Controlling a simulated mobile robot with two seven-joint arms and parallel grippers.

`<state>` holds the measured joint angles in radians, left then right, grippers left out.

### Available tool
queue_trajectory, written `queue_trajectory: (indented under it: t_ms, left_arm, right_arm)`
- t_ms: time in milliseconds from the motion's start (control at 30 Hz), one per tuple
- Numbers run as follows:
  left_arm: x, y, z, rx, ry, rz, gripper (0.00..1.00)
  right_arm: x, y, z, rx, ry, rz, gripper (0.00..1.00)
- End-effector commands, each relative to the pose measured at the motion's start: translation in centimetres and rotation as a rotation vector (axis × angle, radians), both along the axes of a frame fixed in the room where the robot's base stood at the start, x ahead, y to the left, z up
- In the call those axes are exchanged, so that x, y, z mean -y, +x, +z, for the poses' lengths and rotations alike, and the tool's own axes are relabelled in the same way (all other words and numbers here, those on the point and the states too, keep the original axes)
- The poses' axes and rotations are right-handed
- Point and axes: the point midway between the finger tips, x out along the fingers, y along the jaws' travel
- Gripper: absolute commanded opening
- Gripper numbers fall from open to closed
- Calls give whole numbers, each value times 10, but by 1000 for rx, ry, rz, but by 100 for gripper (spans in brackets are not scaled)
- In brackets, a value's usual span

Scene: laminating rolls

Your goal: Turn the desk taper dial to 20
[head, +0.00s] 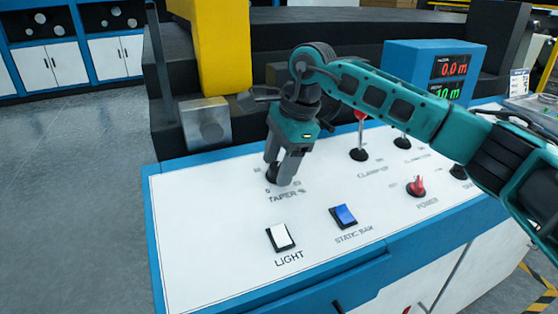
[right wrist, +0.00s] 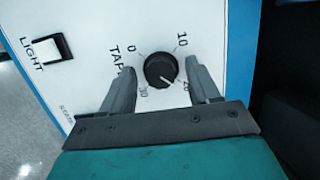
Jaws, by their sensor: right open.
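The taper dial (right wrist: 160,70) is a round black knob with a white pointer line, on the white desk panel. In the right wrist view its pointer aims to the lower right, close to the 20 mark (right wrist: 186,86). My right gripper (right wrist: 168,85) is open, with one finger on each side of the dial; whether they touch it I cannot tell. In the head view my right gripper (head: 282,178) points down over the dial (head: 272,174) and hides most of it. My left gripper is not in view.
The white light switch (head: 280,236) and blue static bar switch (head: 344,215) are in front of the dial. A red power knob (head: 416,187) and levers (head: 359,150) stand to the right. A blue display box (head: 410,62) is behind.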

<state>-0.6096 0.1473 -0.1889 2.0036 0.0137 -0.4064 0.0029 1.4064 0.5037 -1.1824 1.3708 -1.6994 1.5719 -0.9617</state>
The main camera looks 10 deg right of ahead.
Motion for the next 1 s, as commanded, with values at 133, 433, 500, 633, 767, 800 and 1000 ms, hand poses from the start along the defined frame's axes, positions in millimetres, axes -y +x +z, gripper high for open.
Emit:
queue_trajectory:
  t_ms: [133,433,500,633,767,800,1000]
  left_arm:
    - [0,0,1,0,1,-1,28]
    - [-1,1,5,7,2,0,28]
    - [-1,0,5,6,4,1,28]
    - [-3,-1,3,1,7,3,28]
    - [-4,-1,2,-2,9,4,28]
    - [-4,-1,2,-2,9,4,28]
    - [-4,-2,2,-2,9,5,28]
  right_arm:
    - [4,-1,17,5,2,-1,61]
    - [20,-10,81,6,2,-1,61]
    - [24,-11,94,6,1,-1,61]
    - [28,-14,112,4,1,-1,61]
    - [31,-15,121,2,1,-1,61]
    - [31,-15,123,2,1,-1,61]
    - [32,-16,124,2,0,0,61]
